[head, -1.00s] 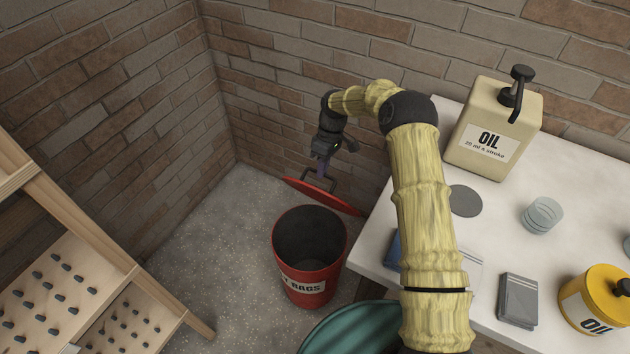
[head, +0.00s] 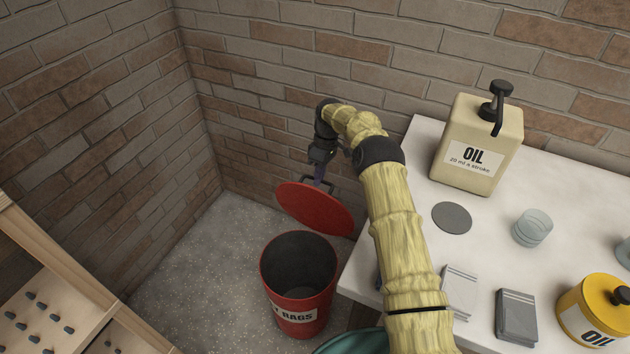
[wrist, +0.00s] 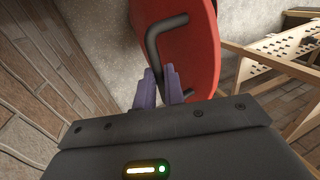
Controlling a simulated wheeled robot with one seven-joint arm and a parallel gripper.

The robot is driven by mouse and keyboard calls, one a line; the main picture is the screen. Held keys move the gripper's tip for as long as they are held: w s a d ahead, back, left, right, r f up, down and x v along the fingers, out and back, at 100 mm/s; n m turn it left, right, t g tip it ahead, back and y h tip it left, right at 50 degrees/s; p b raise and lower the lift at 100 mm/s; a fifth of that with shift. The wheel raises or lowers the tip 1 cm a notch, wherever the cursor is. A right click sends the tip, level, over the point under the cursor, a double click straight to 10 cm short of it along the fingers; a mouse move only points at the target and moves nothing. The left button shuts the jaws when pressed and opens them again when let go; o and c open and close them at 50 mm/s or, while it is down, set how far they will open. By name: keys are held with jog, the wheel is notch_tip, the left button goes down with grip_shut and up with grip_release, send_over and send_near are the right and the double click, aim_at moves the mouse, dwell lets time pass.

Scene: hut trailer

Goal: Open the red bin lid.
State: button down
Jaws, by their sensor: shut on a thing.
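The red bin (head: 300,283), labelled RAGS, stands on the floor with its mouth uncovered and its dark inside showing. Its red lid (head: 314,208) is tilted up steeply behind the mouth, with its underside towards the head camera. In the wrist view the lid (wrist: 198,50) shows with its dark bar handle (wrist: 152,45). My gripper (head: 320,178) is at the handle behind the lid. In the wrist view the purple fingers of my gripper (wrist: 160,80) are close together on the handle. The lid's hinge is not clearly seen.
A white table (head: 405,245) stands right of the bin, carrying a cream oil can (head: 478,145), a grey disc, a glass and a yellow oil tin (head: 597,312). A wooden pegged rack (head: 40,300) is at the left. Brick walls stand close behind the lid.

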jog(key=shift+w+d+f+b, duration=0.3)
jog(key=shift+w+f, duration=0.05)
jog(key=shift+f, duration=0.25)
jog(key=shift+w+d, duration=0.35)
jog(key=c, duration=1.5)
grip_release()
jog(key=shift+w, duration=0.2)
jog(key=shift+a+r, duration=0.1)
jog(key=shift+r, duration=0.05)
notch_tip(320, 180, up, 10)
jog(key=shift+s+f+p, duration=0.1)
jog(key=shift+p, duration=0.7)
